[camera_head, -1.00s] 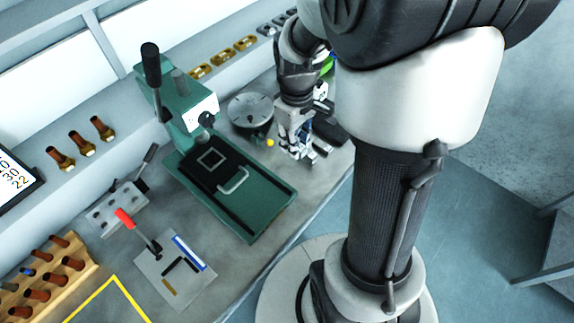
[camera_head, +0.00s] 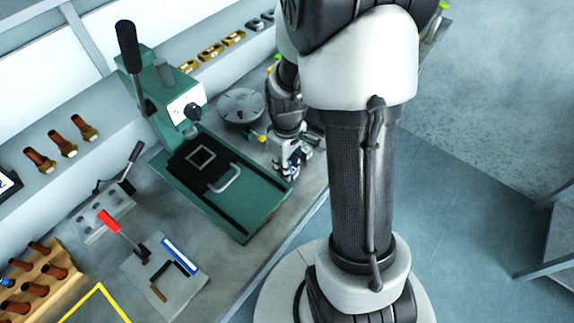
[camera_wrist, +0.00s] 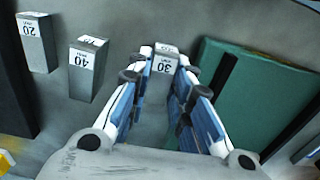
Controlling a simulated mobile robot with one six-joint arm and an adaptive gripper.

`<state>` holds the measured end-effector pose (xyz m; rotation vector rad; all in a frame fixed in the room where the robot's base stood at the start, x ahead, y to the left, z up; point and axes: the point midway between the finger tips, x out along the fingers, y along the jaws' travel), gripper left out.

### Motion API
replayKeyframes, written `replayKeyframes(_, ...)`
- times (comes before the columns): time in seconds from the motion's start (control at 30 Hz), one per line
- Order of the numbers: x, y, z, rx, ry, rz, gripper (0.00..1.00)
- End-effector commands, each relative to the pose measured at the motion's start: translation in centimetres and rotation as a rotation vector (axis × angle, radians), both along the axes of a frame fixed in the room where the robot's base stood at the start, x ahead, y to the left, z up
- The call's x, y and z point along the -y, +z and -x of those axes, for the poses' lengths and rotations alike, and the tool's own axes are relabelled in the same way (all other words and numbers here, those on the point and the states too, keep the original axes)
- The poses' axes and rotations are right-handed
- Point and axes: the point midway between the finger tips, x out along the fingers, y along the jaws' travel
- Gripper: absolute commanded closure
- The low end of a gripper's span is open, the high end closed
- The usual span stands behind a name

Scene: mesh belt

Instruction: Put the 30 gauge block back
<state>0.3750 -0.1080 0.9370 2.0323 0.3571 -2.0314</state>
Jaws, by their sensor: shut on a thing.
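The 30 gauge block (camera_wrist: 165,64) is a small grey block with a white label reading 30. In the wrist view it sits between the fingertips of my gripper (camera_wrist: 163,75), which is shut on it. In the head view my gripper (camera_head: 290,165) is low over the bench, just right of the green press; the block cannot be made out there. The 40 block (camera_wrist: 86,68) and the 20 block (camera_wrist: 35,42) stand to the left in the wrist view, apart from my gripper. Whether the held block touches the bench is unclear.
The green press base (camera_head: 225,190) lies close beside my gripper, and also shows in the wrist view (camera_wrist: 255,95). A round grey plate (camera_head: 241,106) is behind. A red-handled fixture (camera_head: 165,270) and wooden rack (camera_head: 40,275) stand further left.

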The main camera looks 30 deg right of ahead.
Motion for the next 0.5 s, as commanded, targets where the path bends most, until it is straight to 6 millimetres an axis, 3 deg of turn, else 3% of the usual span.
replayKeyframes(0.17,0.01,-0.32,-0.03,0.000,0.000,0.000,1.00)
replayKeyframes(0.2,0.00,-0.33,0.00,0.000,0.000,0.000,0.79)
replayKeyframes(0.3,0.00,-0.26,0.00,0.000,0.000,0.000,0.72)
replayKeyframes(0.5,0.00,-0.25,0.00,0.000,0.000,0.000,0.72)
